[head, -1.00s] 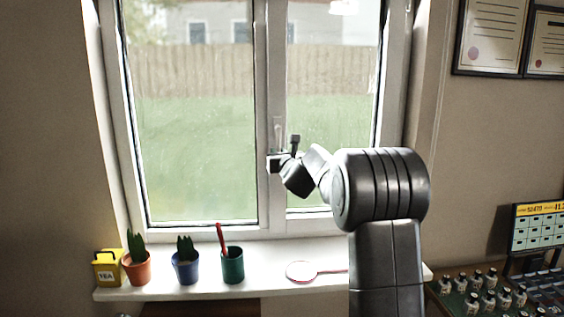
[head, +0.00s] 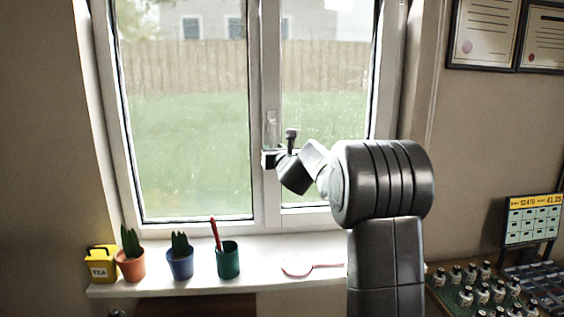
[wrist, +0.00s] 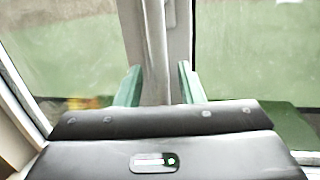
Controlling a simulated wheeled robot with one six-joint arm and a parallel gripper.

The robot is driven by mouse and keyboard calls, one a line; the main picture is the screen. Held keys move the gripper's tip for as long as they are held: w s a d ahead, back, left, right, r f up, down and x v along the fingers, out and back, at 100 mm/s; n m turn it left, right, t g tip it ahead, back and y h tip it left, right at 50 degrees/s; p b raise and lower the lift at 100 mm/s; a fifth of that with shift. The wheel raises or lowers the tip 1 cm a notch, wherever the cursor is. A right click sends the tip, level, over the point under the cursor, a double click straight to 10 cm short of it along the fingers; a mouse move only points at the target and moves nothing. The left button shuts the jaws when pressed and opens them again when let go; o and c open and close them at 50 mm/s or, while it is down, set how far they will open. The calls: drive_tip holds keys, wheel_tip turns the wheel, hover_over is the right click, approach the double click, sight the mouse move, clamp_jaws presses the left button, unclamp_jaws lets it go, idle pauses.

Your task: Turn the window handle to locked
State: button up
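The window handle (head: 271,126) is a pale lever on the middle post of the white window, upright in the head view. Its lower part is hidden behind my gripper (head: 268,158), which is at the post just below the visible part. In the wrist view, a rounded pale end that looks like the handle (wrist: 170,14) shows at the top edge, on the post. My gripper (wrist: 159,78) shows there with its two green fingers apart, one on each side of the post's line. I see nothing clearly held between them. Contact with the handle cannot be told.
On the sill (head: 200,288) stand a yellow tea box (head: 101,264), two potted plants (head: 131,262) (head: 180,262) and a green cup (head: 228,262). A round pink-rimmed thing (head: 297,265) lies to their right. A desk with small bottles (head: 480,285) is at lower right.

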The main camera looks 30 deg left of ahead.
drive_tip(key=b+v, duration=0.3)
drive_tip(key=v, duration=0.9)
drive_tip(key=p+x, duration=0.4)
drive_tip(key=x, duration=0.9)
drive_tip(key=shift+w+a, duration=0.2)
drive_tip(key=shift+a, duration=0.1)
